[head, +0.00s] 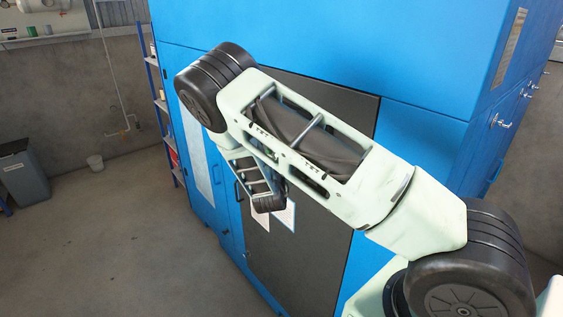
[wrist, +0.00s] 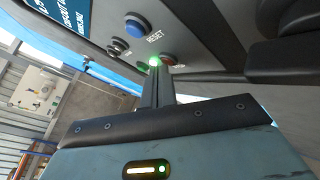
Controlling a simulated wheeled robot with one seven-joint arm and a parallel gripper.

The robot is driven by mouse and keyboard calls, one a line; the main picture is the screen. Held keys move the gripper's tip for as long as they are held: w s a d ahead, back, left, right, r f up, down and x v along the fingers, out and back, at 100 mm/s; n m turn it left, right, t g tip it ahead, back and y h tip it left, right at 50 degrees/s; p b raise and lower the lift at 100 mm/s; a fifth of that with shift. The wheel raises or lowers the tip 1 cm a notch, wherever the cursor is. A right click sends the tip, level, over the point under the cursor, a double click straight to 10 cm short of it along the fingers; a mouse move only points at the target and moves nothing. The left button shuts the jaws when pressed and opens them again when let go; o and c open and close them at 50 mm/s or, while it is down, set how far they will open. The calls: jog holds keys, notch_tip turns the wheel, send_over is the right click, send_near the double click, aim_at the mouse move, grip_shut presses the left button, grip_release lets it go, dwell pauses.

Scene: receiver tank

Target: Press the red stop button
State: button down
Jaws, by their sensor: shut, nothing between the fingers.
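The red stop button (wrist: 168,60) shows small in the wrist view, on a grey control panel (wrist: 200,28), partly hidden by my gripper. My gripper (wrist: 157,72) is shut and empty. Its fingertips are close to the red button, just beside it in the picture. I cannot tell whether they touch the button or the panel. In the head view my arm blocks the view of the panel and of the fingertips.
A blue RESET button (wrist: 135,24), a black knob (wrist: 118,45) and a glowing green light (wrist: 154,61) are close by on the panel. The large blue cabinet (head: 420,60) stands before me. Open floor (head: 120,240) lies to the left, with a grey bin (head: 22,175) beyond.

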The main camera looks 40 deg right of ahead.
jog(key=shift+a, duration=0.8)
jog(key=shift+a, duration=0.1)
jog(key=a, duration=0.4)
jog(key=shift+s+a+p, duration=0.1)
jog(key=shift+a+p, duration=0.2)
jog(key=shift+a, duration=0.1)
dwell(0.6)
